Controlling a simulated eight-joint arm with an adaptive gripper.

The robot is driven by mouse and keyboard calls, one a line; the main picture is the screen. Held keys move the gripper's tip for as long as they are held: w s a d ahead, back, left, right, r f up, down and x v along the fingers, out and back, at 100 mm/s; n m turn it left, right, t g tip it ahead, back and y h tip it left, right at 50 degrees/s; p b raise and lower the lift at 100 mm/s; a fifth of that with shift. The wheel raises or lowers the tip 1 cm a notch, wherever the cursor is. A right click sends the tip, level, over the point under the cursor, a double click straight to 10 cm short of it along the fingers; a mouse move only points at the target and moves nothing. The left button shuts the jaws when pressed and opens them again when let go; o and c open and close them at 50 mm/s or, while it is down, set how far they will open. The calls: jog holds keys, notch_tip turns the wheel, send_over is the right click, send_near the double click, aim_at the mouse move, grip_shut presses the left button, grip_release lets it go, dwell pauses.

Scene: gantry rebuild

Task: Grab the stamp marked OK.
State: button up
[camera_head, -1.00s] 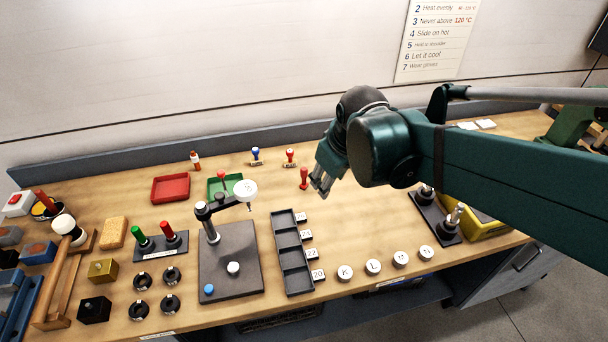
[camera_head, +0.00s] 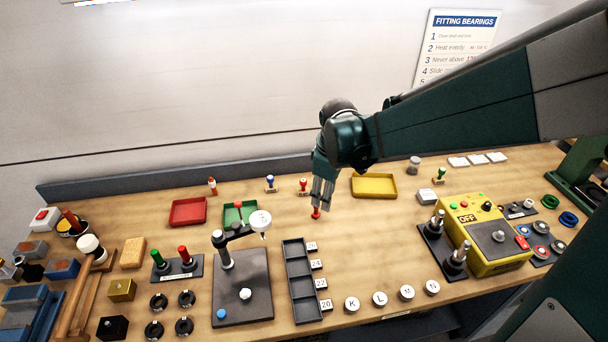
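A red stamp (camera_head: 316,214) stands on the bench below my gripper (camera_head: 320,203). My gripper points down, with its fingertips at the top of this stamp; I cannot tell whether they have closed on it. Behind it to the left, another red-handled stamp (camera_head: 303,186) and a blue-handled stamp (camera_head: 270,183) stand with small labels at their feet. A green-handled stamp (camera_head: 439,175) stands farther right, also with a label. The lettering is too small to read, so I cannot tell which is marked OK.
A yellow tray (camera_head: 374,186) lies just right of my gripper. A green tray (camera_head: 240,214) and a red tray (camera_head: 188,212) lie to the left. A dark slotted tray (camera_head: 302,283) lies in front, beside a press (camera_head: 243,300). An orange-topped bottle (camera_head: 212,186) stands at the back.

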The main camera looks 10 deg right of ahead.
aim_at(316, 213)
jog(key=w+f+n+p, duration=0.1)
jog(key=w+f+n+g+p, duration=0.1)
jog(key=w+f, duration=0.1)
jog(key=w+a+f+n+p, duration=0.1)
jog(key=w, duration=0.1)
jog(key=shift+w+f+g, duration=0.2)
jog(key=shift+f+g, duration=0.1)
jog(key=shift+w+a+f+n+p, duration=0.1)
jog(key=shift+w+f+n+p, duration=0.35)
jog(key=shift+f, duration=0.4)
jog(key=shift+f, duration=0.1)
jog(key=shift+f, duration=1.25)
jog(key=shift+a+f, duration=0.1)
jog(key=shift+f, duration=2.5)
jog(key=c, duration=0.9)
